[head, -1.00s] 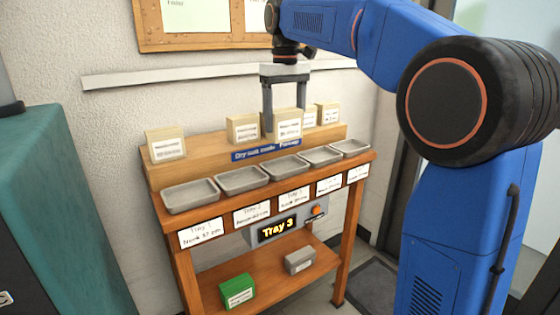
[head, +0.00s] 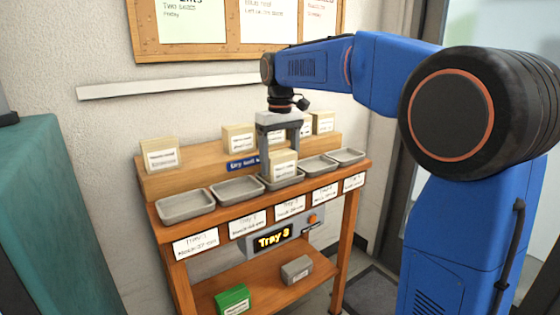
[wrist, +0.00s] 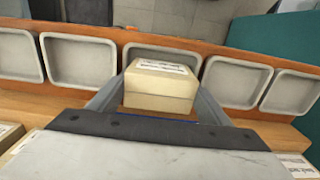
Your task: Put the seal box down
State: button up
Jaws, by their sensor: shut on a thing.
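The seal box (head: 283,165), a cream box with a white label, is held between the fingers of my gripper (head: 281,148). It is at the middle tray (head: 287,182) in the head view and hides much of that tray. In the wrist view the box (wrist: 161,88) sits between the two grey fingers of my gripper (wrist: 160,98), with the rim of the middle tray (wrist: 190,57) showing behind it. I cannot tell whether the box touches the tray floor.
Two empty trays stand left of it, one a near-left tray (head: 185,204), and two more stand right, one a right tray (head: 319,166). Other cream boxes, such as one at the left (head: 160,155), stand on the raised shelf. A display (head: 273,238) reads "Tray 3".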

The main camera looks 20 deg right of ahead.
jog(key=o, duration=1.2)
jog(key=shift+f, duration=0.1)
notch_tip(320, 180, up, 12)
jog(key=shift+r, duration=0.1)
jog(key=shift+s, duration=0.1)
jog(key=s+d+f+m+t, duration=0.1)
jog(key=s+d+f, duration=0.1)
jog(key=s+f, duration=0.5)
jog(key=s+d+f+m+t, duration=0.1)
jog(key=s+d+f+t, duration=0.2)
jog(key=s, duration=0.8)
jog(key=s+d+f+m, duration=0.1)
jog(key=s+d+f, duration=0.1)
jog(key=s+f, duration=1.3)
notch_tip(320, 180, down, 4)
jog(key=shift+s+r+m+t, duration=0.1)
jog(key=shift+s+m+t, duration=0.05)
jog(key=shift+m+t, duration=0.2)
